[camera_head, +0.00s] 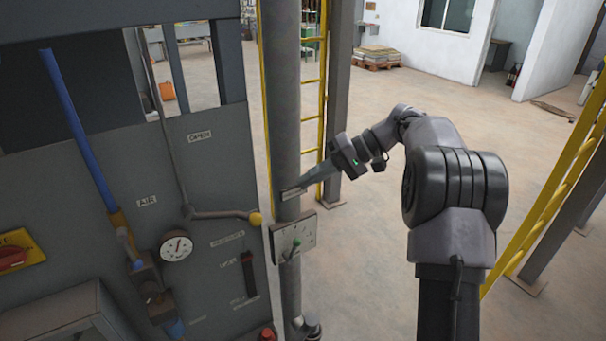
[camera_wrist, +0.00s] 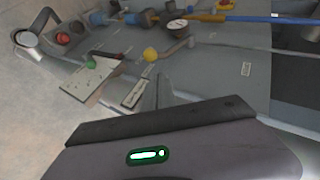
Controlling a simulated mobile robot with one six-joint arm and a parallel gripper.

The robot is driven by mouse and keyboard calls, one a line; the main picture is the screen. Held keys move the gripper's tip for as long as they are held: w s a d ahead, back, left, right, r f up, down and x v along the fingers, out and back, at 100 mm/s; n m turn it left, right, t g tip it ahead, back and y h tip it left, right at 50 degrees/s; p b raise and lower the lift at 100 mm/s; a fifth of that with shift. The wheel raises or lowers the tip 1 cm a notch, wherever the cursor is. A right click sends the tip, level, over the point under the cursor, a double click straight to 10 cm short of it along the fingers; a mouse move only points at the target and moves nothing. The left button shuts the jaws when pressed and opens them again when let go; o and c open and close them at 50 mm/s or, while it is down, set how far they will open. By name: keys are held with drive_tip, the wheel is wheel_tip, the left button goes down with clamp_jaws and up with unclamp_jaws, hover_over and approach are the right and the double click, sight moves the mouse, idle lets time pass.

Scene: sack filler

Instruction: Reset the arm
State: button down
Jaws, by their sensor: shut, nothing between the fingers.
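My arm reaches up from the lower right and bends left in the head view. My gripper (camera_head: 292,189) is at its end, shut and empty, pointing left and down toward the grey vertical pipe (camera_head: 284,90). In the head view its tip overlaps the pipe just above a small plate with a green knob (camera_head: 296,244); I cannot tell whether it touches. In the wrist view the gripper (camera_wrist: 160,88) points at the panel, near the yellow-knobbed lever (camera_wrist: 150,54) and the plate with the green knob (camera_wrist: 91,62).
The grey machine panel (camera_head: 210,270) fills the left, with a gauge (camera_head: 176,246), a blue pipe (camera_head: 75,130), a yellow-knobbed lever (camera_head: 254,219) and a red switch (camera_head: 12,257). A yellow ladder (camera_head: 311,80) stands behind the pipe. A yellow rail (camera_head: 560,190) is at right. Floor between is clear.

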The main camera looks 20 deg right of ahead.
drive_tip(key=s+a+f+m+h+b, duration=0.1)
drive_tip(key=s+a+f+h+b, duration=0.3)
drive_tip(key=s+b, duration=0.45)
drive_tip(key=s+a+f+m+h+b, duration=0.2)
drive_tip(key=s+a+f+b, duration=0.4)
drive_tip(key=s, duration=0.4)
drive_tip(key=s+d+f+m+t+h+b, duration=0.2)
drive_tip(key=s+f+b, duration=0.6)
drive_tip(key=s+f, duration=0.6)
drive_tip(key=shift+s+f+t+h+b, duration=0.15)
drive_tip(key=shift+s+t+h+b, duration=0.25)
drive_tip(key=shift+t+h, duration=0.35)
